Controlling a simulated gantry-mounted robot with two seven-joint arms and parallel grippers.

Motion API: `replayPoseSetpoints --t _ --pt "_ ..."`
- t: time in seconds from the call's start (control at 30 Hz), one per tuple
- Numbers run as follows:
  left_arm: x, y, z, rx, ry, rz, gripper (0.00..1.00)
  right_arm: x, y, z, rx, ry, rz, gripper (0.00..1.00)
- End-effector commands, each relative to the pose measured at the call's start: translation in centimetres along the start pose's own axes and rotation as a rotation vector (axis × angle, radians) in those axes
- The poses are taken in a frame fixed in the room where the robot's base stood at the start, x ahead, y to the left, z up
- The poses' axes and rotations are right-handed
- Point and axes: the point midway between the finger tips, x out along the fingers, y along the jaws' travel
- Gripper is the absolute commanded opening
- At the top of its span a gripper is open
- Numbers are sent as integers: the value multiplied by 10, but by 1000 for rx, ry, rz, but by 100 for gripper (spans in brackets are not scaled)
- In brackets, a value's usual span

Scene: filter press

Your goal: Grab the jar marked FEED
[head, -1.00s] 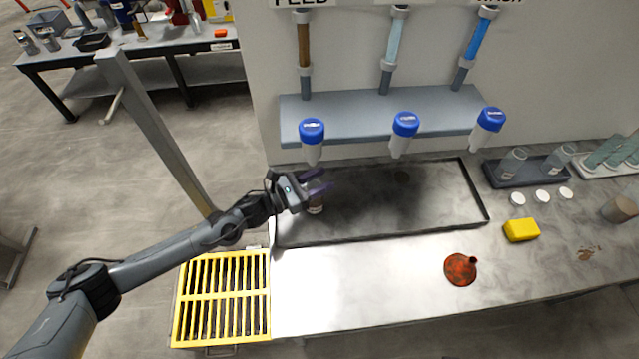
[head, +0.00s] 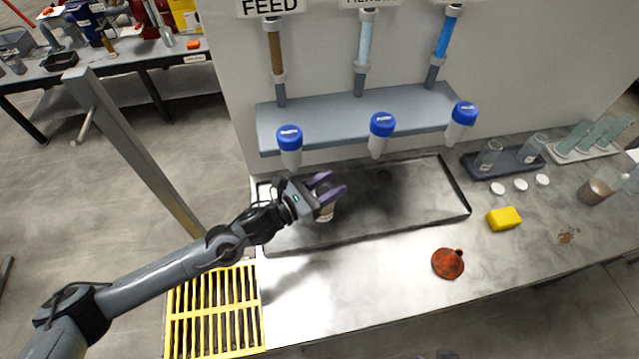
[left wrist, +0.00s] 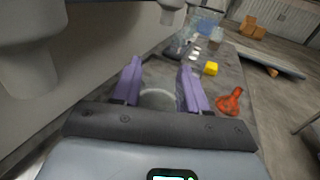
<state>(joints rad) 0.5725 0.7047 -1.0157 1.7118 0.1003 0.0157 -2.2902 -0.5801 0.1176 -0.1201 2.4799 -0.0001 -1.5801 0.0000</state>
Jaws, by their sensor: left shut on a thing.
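A small clear jar (head: 326,214) with a pale label is held in my left gripper (head: 335,184), over the left part of the dark tray (head: 400,231). The purple fingers are shut on it. The label is too small to read. In the left wrist view the round jar rim (left wrist: 158,92) shows between the two fingers (left wrist: 160,85). I cannot tell whether the jar's base touches the tray. The FEED sign (head: 270,6) is above the left tube, whose blue-capped nozzle (head: 289,140) is behind and left of the gripper. My right gripper is not in view.
A grey shelf (head: 340,117) with several blue-capped nozzles overhangs the tray's back. A red funnel (head: 448,263), yellow sponge (head: 504,219) and white lids (head: 520,185) lie to the right. A yellow grate (head: 215,310) is at the front left.

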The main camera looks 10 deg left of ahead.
Motion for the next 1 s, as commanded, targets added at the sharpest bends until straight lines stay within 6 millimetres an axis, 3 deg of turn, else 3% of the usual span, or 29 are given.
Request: replayPoseSetpoints --t 0.4,1.0 --pt "12 -24 16 0 -2 -1 0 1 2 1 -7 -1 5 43" --pt "16 -34 24 0 -1 0 0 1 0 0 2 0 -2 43"
